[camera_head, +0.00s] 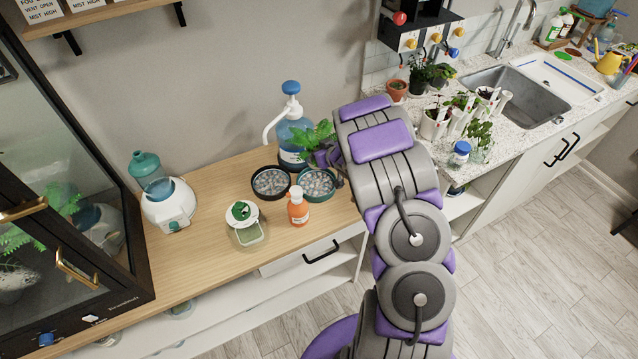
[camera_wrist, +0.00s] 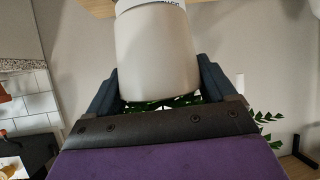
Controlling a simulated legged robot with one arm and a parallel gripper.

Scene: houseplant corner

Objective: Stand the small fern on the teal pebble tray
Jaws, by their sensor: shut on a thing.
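The small fern shows as green fronds (camera_head: 314,140) beside the pump bottle in the head view. Its pot is hidden there. In the wrist view, which is upside down, a pale grey pot (camera_wrist: 158,55) fills the middle, with green leaves (camera_wrist: 165,103) beyond my gripper. My gripper (camera_wrist: 158,85) is shut on this pot, one finger on each side. The teal pebble tray (camera_head: 334,190) is on the wooden counter, left of my arm and just below the fronds in the picture. I cannot tell how high the pot is above the counter.
A black pebble tray (camera_head: 254,188) sits beside the teal one. A blue pump bottle (camera_head: 293,130) stands behind them and an orange bottle (camera_head: 298,210) in front.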

